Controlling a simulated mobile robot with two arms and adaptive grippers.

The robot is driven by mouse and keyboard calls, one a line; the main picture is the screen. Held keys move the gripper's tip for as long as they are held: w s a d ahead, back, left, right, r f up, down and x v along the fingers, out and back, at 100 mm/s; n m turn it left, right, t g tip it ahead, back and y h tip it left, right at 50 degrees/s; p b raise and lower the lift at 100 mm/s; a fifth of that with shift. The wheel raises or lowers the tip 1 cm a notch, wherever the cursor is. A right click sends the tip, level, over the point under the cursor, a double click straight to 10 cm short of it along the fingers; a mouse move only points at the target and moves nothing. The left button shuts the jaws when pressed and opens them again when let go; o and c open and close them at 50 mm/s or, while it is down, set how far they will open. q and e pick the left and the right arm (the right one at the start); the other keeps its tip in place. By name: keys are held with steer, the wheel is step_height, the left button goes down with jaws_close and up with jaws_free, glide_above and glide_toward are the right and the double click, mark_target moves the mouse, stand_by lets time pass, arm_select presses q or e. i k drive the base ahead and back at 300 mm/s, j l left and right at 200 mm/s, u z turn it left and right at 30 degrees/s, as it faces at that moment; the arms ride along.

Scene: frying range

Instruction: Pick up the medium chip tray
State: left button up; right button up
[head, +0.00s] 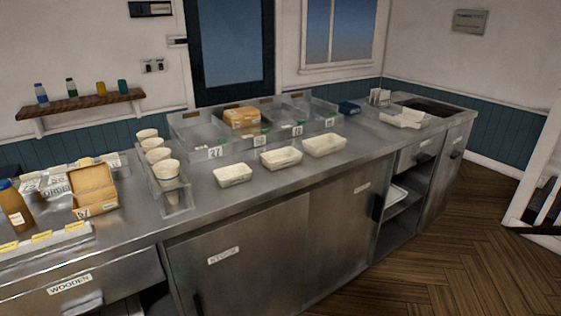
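Three white chip trays stand apart in a row along the front of the steel counter. The smallest-looking tray (232,177) is at the left. The middle one (281,159) looks medium in size. The right one (324,147) looks the largest. All three sit upright and nothing covers them. Neither of my grippers shows in the head view.
Behind the trays is a metal divided rack (215,153) holding a brown box (241,117). A holder with several paper cups (167,171) stands to the left. An open cardboard box (95,191) is farther left. The counter (262,187) is clear in front of the trays.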

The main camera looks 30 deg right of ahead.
mark_target(283, 157)
steer(key=z, duration=1.4)
steer(key=i+l+u, duration=0.4)
steer(key=i, duration=0.2)
